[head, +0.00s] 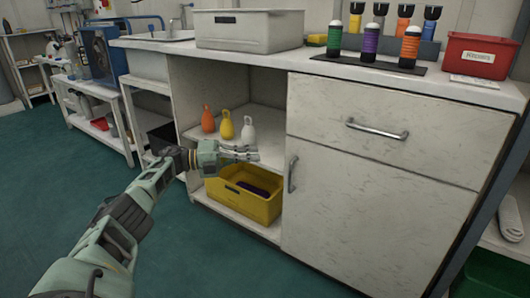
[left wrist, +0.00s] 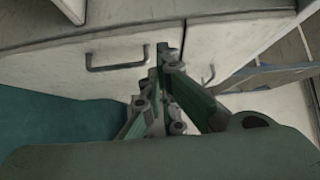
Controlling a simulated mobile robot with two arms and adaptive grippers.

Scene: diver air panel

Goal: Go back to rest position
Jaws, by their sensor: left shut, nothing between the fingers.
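My left gripper (head: 243,154) is in front of the open shelf section of the cabinet (head: 381,165), beside the vertical door handle (head: 291,174). Its fingers are shut and empty. In the left wrist view my left gripper (left wrist: 163,65) shows with its fingers together, before the cabinet's pale fronts and a dark handle (left wrist: 117,56). My left arm reaches in from the lower left of the head view. My right gripper is not in view.
Orange (head: 208,119), yellow (head: 227,125) and white (head: 248,130) bottle-like items stand on the shelf behind my gripper. A yellow crate (head: 243,199) sits below. The countertop carries a grey bin (head: 248,30), upright cylinders and a red box (head: 479,55). Green floor (head: 200,262) is clear.

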